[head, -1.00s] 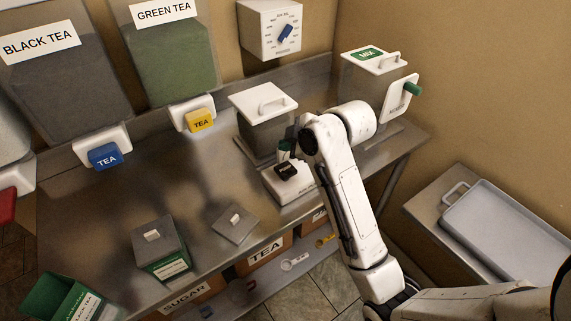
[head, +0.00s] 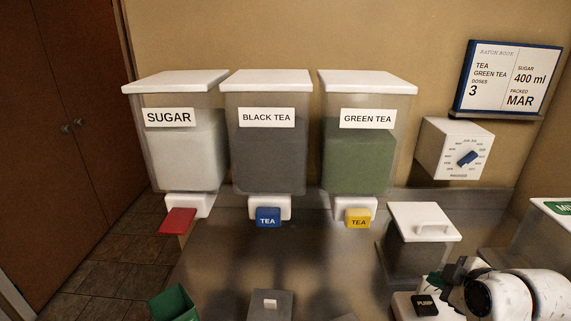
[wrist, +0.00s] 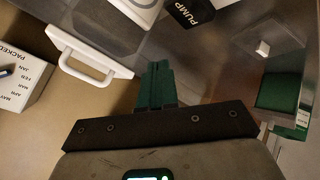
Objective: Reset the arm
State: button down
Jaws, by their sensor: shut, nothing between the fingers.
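My gripper (head: 436,279) is at the lower right of the head view, partly cut off by the frame and my arm. It hangs near the black PUMP button (head: 425,305) and in front of the white-lidded bucket (head: 424,222). In the wrist view, my gripper's green fingers (wrist: 157,78) are together with nothing between them. They are apart from the bucket's white handle (wrist: 88,58), which is to their left. The PUMP button also shows at the top of the wrist view (wrist: 195,12).
SUGAR (head: 184,150), BLACK TEA (head: 267,150) and GREEN TEA (head: 362,155) dispensers line the wall. A dial box (head: 450,150) hangs below the order sign (head: 508,78). A green container (head: 174,303) stands at the front. The steel counter (head: 290,262) is clear in the middle.

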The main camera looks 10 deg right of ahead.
jog(key=s+a+f+m+g+y+b, duration=0.1)
jog(key=s+a+f+m+g, duration=0.3)
jog(key=s+a+f, duration=0.75)
jog(key=s+a+f+m+g, duration=0.1)
jog(key=s+f+m+g, duration=0.1)
jog(key=s+f, duration=0.2)
jog(key=s+a+f+m+g, duration=0.2)
jog(key=s+f, duration=0.2)
jog(key=s, duration=0.6)
jog(key=shift+f+m+h+b, duration=0.2)
jog(key=shift+m+h+b, duration=0.1)
jog(key=shift+b, duration=0.15)
jog(key=shift+a, duration=0.1)
